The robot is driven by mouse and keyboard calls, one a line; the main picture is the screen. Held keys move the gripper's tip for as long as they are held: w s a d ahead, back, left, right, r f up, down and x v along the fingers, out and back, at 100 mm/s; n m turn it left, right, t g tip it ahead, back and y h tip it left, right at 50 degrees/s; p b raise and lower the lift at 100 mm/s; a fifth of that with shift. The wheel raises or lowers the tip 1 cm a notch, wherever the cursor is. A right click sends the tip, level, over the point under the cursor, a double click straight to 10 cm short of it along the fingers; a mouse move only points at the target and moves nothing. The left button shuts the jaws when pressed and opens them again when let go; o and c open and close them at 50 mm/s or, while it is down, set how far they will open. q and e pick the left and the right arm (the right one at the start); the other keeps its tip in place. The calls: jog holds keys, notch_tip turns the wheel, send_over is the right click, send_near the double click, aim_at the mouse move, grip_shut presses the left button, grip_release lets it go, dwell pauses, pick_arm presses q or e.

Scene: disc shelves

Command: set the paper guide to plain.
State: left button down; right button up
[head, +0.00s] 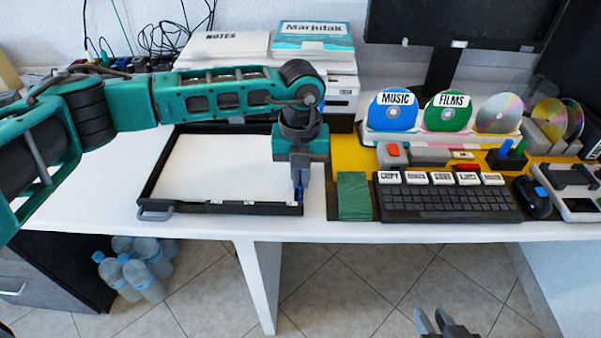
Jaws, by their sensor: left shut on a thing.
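A black paper tray (150,190) with a grey front handle lies on the white desk and holds white paper (220,170). Small white labels (216,202) sit along its front rim, too small to read. The blue paper guide (300,193) is at the tray's front right corner. My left gripper (300,182) points down there, shut on the guide and hiding most of it. I cannot tell which label the guide stands at. My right gripper (436,320) is open and empty, low in front of the desk, at the picture's bottom edge.
A green pad (354,195) and a black keyboard (445,202) lie right of the tray. Blue and green discs (393,111) stand in a rack behind. A printer (343,97) with paper packs is behind the tray. Bottles (145,280) stand under the desk.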

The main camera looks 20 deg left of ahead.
dwell(0.5)
pick_arm(q)
jog(key=shift+s+a, duration=0.15)
jog(key=shift+a, duration=0.5)
jog(key=c, duration=1.3)
grip_release()
jog(key=shift+o, duration=0.2)
notch_tip(320, 180, up, 13)
jog(key=p, duration=0.2)
